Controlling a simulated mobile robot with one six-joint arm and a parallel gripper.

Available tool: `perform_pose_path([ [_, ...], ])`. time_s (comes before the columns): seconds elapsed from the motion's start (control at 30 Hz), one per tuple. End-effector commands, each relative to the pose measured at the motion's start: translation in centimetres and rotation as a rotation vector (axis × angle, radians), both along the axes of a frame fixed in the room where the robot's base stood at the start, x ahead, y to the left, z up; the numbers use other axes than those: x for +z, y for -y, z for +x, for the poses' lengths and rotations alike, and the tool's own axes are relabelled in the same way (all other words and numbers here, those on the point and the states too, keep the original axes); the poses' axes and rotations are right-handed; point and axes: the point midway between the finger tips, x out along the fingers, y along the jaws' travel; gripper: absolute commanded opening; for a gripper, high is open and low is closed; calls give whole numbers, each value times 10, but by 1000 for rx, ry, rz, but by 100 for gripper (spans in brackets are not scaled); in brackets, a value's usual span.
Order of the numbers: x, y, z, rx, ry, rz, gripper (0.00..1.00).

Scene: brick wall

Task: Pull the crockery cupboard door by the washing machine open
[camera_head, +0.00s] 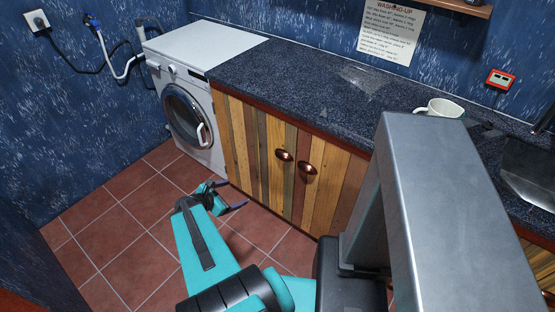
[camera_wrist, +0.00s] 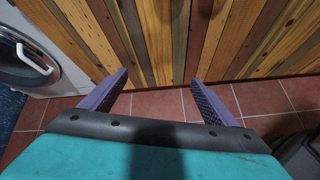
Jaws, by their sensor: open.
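The cupboard door by the washing machine (camera_head: 250,140) is made of upright wooden planks in mixed browns and looks shut. My gripper (camera_head: 235,194) is open and empty, low in front of this door and below and left of the handle. In the wrist view, the two purple fingers of my gripper (camera_wrist: 160,80) are spread apart, with plank fronts (camera_wrist: 180,35) beyond them. No handle shows in the wrist view. The washing machine (camera_head: 190,110) stands left of the cupboard.
The dark speckled worktop (camera_head: 300,85) overhangs the doors and carries a white mug (camera_head: 440,108). The red tiled floor (camera_head: 130,215) is clear at left.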

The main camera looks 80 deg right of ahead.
Motion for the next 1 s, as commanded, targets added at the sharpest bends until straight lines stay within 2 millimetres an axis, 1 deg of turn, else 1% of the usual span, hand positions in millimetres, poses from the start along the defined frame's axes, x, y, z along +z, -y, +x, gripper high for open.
perform_pose_path([
  [0.03,11,14,-13,10,-36,-15,81],
  [0.2,43,53,-51,60,-169,-51,81],
  [0.3,58,68,-69,81,-235,-63,81],
  [0.4,68,78,-81,95,-282,-70,81],
  [0.57,75,85,-89,105,-315,-75,81],
  [1.0,74,85,-90,105,-316,-75,81],
])
